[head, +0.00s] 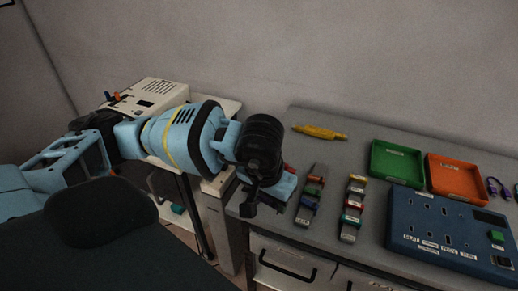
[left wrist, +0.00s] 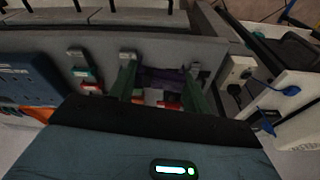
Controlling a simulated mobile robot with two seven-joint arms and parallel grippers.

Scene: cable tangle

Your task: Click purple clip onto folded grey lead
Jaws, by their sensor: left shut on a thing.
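My left gripper (head: 262,190) reaches down over the left front corner of the grey bench. In the left wrist view its two green fingers (left wrist: 162,90) are shut on a dark purple piece, which looks like the purple clip (left wrist: 163,77). In the head view the wrist hides this clip. Red and white parts (left wrist: 157,97) show just beyond the fingers, partly covered. I cannot make out the folded grey lead for certain, nor whether the clip touches it. My right gripper is not in view.
Two grey strips with coloured pieces (head: 309,196) (head: 352,208) lie right of the gripper. Further right are a blue panel (head: 400,222), a green tray (head: 397,178) and an orange tray (head: 435,187). A yellow tool (head: 320,132) lies behind. A cream box (head: 150,95) stands at left.

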